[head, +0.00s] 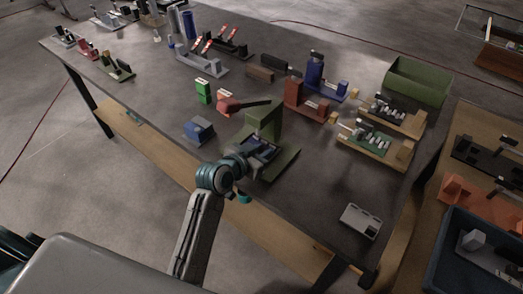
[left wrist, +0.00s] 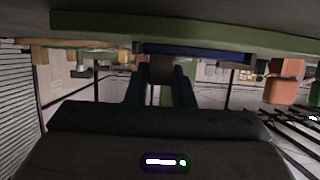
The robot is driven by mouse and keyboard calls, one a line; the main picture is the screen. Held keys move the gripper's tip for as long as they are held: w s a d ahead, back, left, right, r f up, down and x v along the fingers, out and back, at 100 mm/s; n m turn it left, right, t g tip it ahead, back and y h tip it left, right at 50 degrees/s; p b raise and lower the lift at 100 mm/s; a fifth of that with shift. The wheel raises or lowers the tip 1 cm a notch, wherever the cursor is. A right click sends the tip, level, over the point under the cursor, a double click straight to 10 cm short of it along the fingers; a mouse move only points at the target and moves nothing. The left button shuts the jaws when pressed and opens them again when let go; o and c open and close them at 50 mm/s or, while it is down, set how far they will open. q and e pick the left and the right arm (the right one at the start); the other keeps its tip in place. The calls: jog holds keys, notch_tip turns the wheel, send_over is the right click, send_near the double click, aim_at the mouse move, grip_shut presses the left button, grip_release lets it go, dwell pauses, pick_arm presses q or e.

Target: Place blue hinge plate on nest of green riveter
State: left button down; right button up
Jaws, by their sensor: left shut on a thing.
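The green riveter (head: 264,119) stands near the front edge of the long dark table, its green base (head: 283,166) toward me. My left gripper (head: 257,157) reaches in from the front at the base, below the riveter's head. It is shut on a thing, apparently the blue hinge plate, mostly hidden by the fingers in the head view. In the left wrist view the fingers (left wrist: 161,88) point at a thin dark-blue strip (left wrist: 195,50), just under a green bar (left wrist: 240,35) of the riveter. I cannot tell whether the plate touches the nest. My right gripper is not in view.
A blue block in a grey holder (head: 198,130) stands left of the riveter. A red tool with a dark lever (head: 235,105) and a green block (head: 203,91) are behind it. A red riveter (head: 300,97) stands right. The front right tabletop is clear, except a grey device (head: 360,221).

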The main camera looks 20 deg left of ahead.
pick_arm(q)
jog(key=c, duration=1.3)
grip_release()
jog(key=shift+w+f, duration=0.1)
jog(key=shift+o, duration=0.2)
jog(key=shift+r, duration=0.25)
jog(key=b+v, duration=0.1)
jog(key=v, duration=1.1)
